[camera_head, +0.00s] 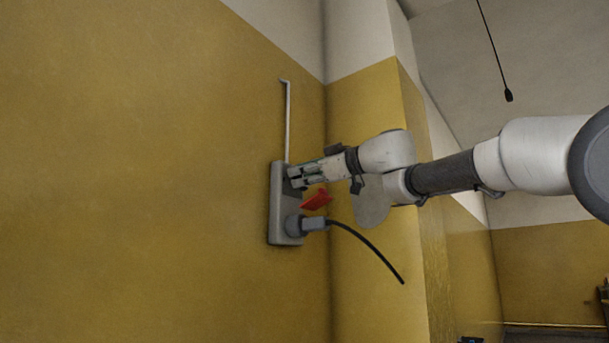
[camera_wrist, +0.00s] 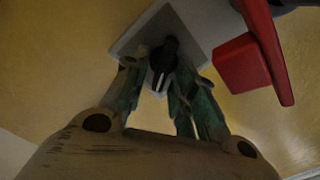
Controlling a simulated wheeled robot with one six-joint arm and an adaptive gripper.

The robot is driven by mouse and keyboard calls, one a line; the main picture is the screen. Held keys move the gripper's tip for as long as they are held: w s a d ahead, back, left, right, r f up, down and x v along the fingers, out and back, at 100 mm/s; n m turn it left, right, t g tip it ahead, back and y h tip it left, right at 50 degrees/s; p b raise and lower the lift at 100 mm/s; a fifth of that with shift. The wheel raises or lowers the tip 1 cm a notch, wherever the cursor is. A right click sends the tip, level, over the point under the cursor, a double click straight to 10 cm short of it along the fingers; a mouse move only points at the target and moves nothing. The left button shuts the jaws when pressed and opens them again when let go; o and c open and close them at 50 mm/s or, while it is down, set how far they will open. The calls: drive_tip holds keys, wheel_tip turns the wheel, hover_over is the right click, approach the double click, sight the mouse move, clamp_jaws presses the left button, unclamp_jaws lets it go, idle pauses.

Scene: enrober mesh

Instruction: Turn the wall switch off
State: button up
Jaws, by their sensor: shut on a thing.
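The wall switch is part of a tall grey box (camera_head: 276,218) on the yellow wall. A red lever (camera_head: 317,200) sticks out from the box below my gripper; it shows large at the right in the wrist view (camera_wrist: 242,63). My gripper (camera_head: 290,178) is at the upper part of the box. In the wrist view my gripper (camera_wrist: 163,82) has its fingers on either side of a dark knob (camera_wrist: 165,52) on the grey face, and is shut on it. The fingers hide part of the knob. The red lever is apart from the fingers.
A plug (camera_head: 313,224) with a black cable (camera_head: 371,250) sits in the box's lower end, just below the red lever. A thin white conduit (camera_head: 287,125) runs up the wall from the box. A wall corner stands close to the right.

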drive_tip(key=n, duration=0.5)
drive_tip(key=shift+s+a+f, duration=0.15)
drive_tip(key=shift+s+f, duration=0.05)
drive_tip(key=shift+f, duration=0.05)
drive_tip(key=shift+n, duration=0.4)
drive_tip(key=o, duration=0.7)
drive_tip(key=shift+c, duration=0.2)
drive_tip(key=shift+r, duration=0.1)
